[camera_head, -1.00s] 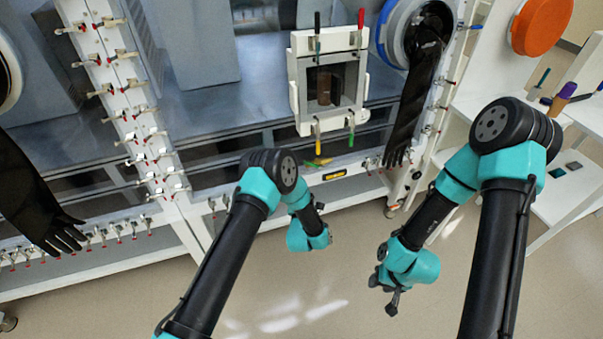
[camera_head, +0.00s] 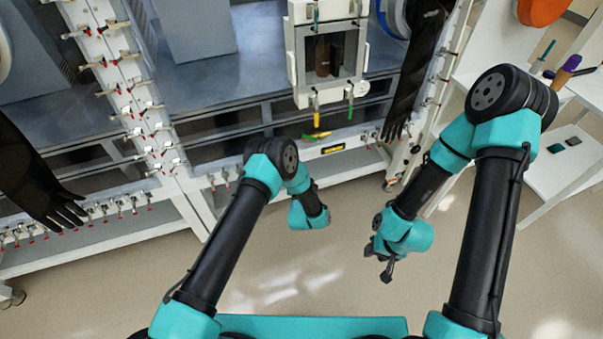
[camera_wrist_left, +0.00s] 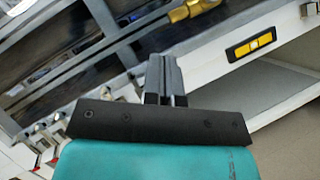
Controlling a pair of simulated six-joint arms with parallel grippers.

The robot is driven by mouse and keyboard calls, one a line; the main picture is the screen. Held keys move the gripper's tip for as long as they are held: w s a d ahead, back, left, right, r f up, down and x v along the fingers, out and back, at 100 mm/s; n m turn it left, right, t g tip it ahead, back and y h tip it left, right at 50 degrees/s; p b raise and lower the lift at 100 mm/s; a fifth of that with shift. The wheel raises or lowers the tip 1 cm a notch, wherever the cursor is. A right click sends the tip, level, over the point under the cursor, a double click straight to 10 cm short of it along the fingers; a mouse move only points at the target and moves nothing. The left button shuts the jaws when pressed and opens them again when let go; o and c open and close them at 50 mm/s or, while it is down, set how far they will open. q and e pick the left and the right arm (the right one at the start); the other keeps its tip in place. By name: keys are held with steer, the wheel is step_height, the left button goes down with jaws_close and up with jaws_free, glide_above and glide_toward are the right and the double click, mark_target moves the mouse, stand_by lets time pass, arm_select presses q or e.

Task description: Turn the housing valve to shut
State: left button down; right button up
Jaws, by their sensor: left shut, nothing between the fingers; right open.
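A small yellow and green fitting (camera_head: 317,136), possibly the housing valve, sits on the front of the glovebox frame below the transfer port. A brass-yellow fitting (camera_wrist_left: 195,10) shows at the top edge of the left wrist view, partly cut off. My left gripper (camera_wrist_left: 165,75) is shut and empty, apart from that fitting and below it in that picture. In the head view its fingers are hidden behind my left wrist. My right gripper (camera_head: 385,270) is open and empty, low over the floor to the right.
Black gloves (camera_head: 415,75) hang at both sides. A white cart (camera_head: 560,165) stands right. The floor between is clear.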

mark_target(312, 139)
arm_select(q)
steer(key=w+d+r, duration=0.1)
steer(key=w+r, duration=0.4)
steer(key=w, duration=0.3)
steer(key=shift+w+d+r, duration=0.3)
steer(key=shift+d+r, duration=0.05)
